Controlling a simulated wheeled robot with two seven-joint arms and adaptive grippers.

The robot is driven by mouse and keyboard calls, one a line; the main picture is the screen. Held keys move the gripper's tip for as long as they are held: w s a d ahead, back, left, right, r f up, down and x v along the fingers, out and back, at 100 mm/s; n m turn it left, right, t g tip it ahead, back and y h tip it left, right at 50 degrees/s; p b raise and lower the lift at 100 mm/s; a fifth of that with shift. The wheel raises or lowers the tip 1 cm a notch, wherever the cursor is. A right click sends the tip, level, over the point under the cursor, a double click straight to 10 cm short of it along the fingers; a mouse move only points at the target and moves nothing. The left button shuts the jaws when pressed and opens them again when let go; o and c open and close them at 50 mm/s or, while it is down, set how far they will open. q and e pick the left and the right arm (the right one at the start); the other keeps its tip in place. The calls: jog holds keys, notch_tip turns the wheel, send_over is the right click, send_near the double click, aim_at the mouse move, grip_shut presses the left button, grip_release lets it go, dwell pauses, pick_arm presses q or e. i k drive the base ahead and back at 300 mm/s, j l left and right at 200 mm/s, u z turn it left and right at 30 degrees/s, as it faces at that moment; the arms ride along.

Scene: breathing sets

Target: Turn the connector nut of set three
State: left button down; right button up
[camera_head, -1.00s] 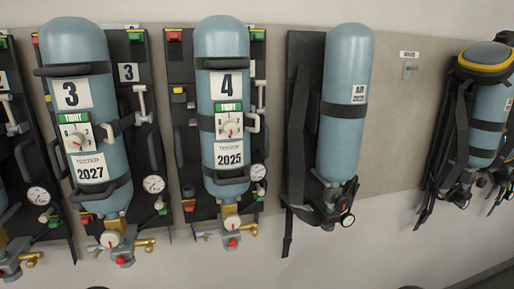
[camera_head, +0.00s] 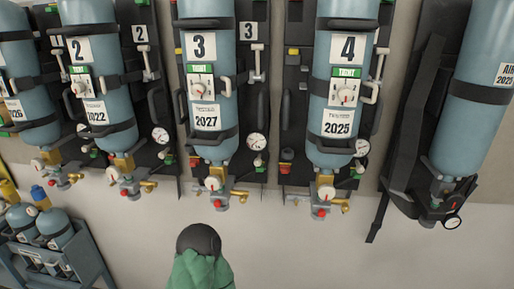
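Set three (camera_head: 206,110) hangs on its dark wall panel, left of the picture's middle. It is a blue upright cylinder with a "3" label, a green "TIGHT" tag above a dial (camera_head: 201,89), and a "2027" label. Below the cylinder is a brass neck piece (camera_head: 216,171), a round white-faced knob with a red mark (camera_head: 213,184) and a brass side fitting (camera_head: 239,193). I cannot tell for sure which piece is the connector nut. A gauge (camera_head: 257,142) is at the panel's lower right.
Set two (camera_head: 98,85) hangs to the left and set four (camera_head: 343,90) to the right. A harnessed air cylinder (camera_head: 480,80) is farther right. A blue rack with small cylinders (camera_head: 85,262) is at lower left.

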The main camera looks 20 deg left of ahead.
aim_at(223, 208)
jog(key=u, duration=1.65)
